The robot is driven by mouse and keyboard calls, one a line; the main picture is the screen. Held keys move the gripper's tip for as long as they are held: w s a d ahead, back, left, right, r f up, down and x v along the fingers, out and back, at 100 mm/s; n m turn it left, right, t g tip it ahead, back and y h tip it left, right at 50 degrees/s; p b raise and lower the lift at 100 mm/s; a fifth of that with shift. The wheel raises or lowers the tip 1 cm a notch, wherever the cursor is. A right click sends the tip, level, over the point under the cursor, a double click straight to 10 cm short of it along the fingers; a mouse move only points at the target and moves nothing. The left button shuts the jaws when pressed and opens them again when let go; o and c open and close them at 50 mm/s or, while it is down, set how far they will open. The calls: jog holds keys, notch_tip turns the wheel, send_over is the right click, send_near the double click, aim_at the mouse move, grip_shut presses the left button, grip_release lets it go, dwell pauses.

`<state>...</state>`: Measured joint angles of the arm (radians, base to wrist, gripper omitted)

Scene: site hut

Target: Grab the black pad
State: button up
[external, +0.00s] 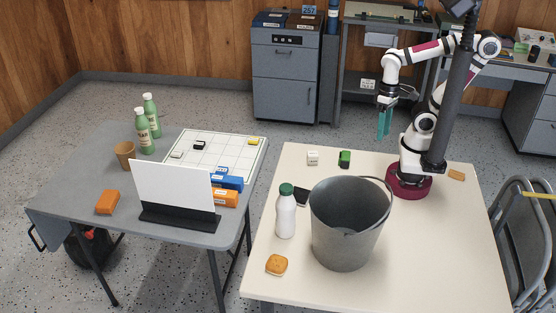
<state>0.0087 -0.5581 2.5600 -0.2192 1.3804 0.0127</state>
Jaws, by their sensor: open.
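A flat black object (301,196), which looks like the black pad, lies on the cream table (420,270). It is partly hidden between a white bottle with a green cap (286,215) and a grey bucket (345,235). A small black block (199,145) also sits on the white grid board at the left. My gripper (384,130) has teal fingers pointing down. It is open and empty, raised near the far side of the cream table, up and to the right of the black pad and apart from it.
A white block (312,158) and a green block (344,159) sit near the far edge. A bun-like orange item (276,264) lies at front left. The tall bucket blocks the table's middle. The table's front right is clear. The grey table (85,185) holds a white panel (174,188).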

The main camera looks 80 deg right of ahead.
dwell(0.3)
jog(key=o, duration=0.8)
jog(key=w+a+f+m+g+y, duration=0.25)
jog(key=w+m+y, duration=0.35)
jog(key=w, duration=0.4)
jog(key=w+d+f+m+t+y, duration=0.3)
jog(key=w+d+f+m+y, duration=0.15)
jog(key=w+f, duration=0.3)
jog(key=m+t, duration=0.3)
jog(key=m, duration=0.1)
send_near(300, 192)
jog(key=shift+m+y, duration=0.25)
jog(key=shift+y, duration=0.1)
jog(key=x, duration=0.9)
jog(key=shift+f, duration=0.25)
